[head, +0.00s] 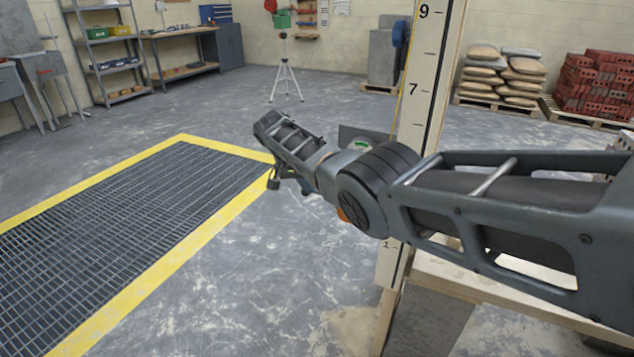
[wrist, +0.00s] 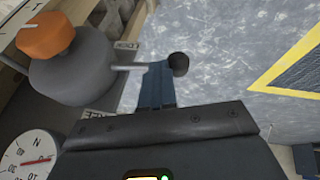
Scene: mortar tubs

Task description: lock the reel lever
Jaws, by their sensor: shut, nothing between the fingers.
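In the wrist view, a grey rounded body (wrist: 75,72) with an orange knob (wrist: 45,36) stands at the left. A thin lever rod (wrist: 127,67) sticks out of it to the right and ends in a black ball knob (wrist: 179,64). My gripper (wrist: 155,70) is shut and empty, its fingertips right at the rod, just left of the ball. I cannot tell whether they touch it. In the head view my arm hides most of this fixture.
In the head view a numbered board (head: 425,75) stands upright behind my arm. A yellow-edged floor grating (head: 120,225) lies left; a tripod (head: 285,75) stands far back.

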